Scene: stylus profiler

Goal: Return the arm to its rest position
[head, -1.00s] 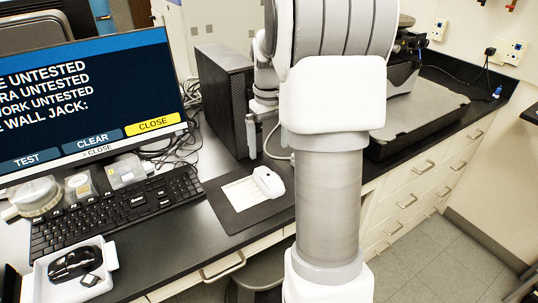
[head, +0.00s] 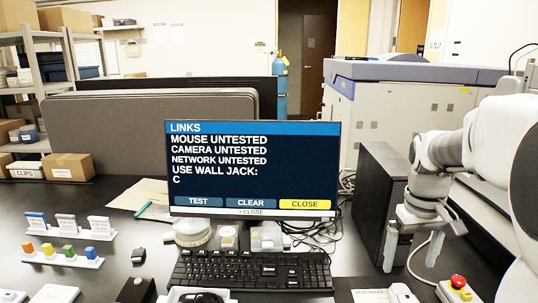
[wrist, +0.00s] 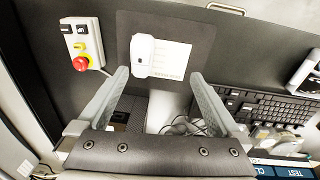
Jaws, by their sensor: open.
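My arm comes in from the right edge of the head view and bends down to my gripper (head: 411,258). The gripper hangs fingers down above the desk, in front of the black computer tower (head: 380,205) and right of the monitor (head: 252,170). Its two fingers are apart with nothing between them. In the wrist view the gripper (wrist: 160,76) also shows open and empty. Beyond its fingertips lies a dark mat (wrist: 190,25) with a white sheet and a small white device (wrist: 143,52). The fingers appear clear of them.
A control box with a red button (head: 457,283) stands right of the mat. The keyboard (head: 250,271) is left of the gripper. Labelled holders and coloured blocks (head: 62,252) stand at the left. A large grey-white machine (head: 420,115) is behind the tower.

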